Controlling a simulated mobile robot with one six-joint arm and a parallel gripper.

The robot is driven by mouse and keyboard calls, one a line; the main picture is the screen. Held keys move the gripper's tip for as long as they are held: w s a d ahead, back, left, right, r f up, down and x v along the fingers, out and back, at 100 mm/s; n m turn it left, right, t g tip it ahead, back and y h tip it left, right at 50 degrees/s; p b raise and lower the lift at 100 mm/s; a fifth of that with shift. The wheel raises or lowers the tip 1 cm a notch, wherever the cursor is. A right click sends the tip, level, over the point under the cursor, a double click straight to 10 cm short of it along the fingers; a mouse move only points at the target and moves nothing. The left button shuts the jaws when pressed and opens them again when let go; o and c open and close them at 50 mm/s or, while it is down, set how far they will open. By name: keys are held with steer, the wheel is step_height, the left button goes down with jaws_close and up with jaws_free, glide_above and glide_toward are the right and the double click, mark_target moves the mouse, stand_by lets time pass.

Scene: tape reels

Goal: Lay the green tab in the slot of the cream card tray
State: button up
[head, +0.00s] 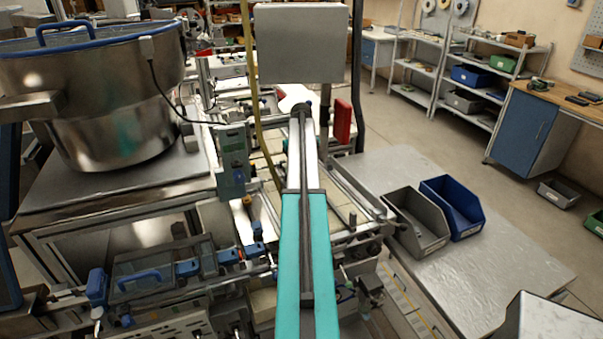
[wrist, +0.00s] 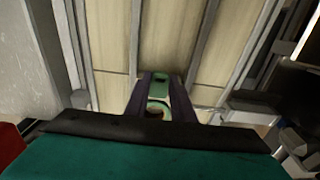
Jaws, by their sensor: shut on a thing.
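In the wrist view my gripper (wrist: 161,82) is shut on the green tab (wrist: 160,93), a small pale green piece with a dark hole at each end, between two dark fingers. Beyond it lies a cream, panelled surface (wrist: 165,40) split by grey metal rails, which looks like the cream card tray. I cannot make out its slot, nor tell whether the tab touches the surface. In the head view my gripper (head: 301,110) is at the far end of my teal arm, over the machine; the tab is too small to see there.
A large steel bowl (head: 95,85) stands at left. A grey panel (head: 301,43) rises beyond my gripper, with a red block (head: 342,121) to its right. A grey bin (head: 415,220) and a blue bin (head: 453,207) sit on a mostly clear grey table (head: 480,275) at right.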

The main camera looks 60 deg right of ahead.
steer(key=shift+f, duration=0.3)
steer(key=o, duration=1)
steer(key=shift+a, duration=0.1)
steer(key=shift+w+r, duration=0.1)
steer(key=shift+r, duration=0.5)
steer(key=shift+r+b, duration=1.7)
steer(key=shift+r, duration=4.3)
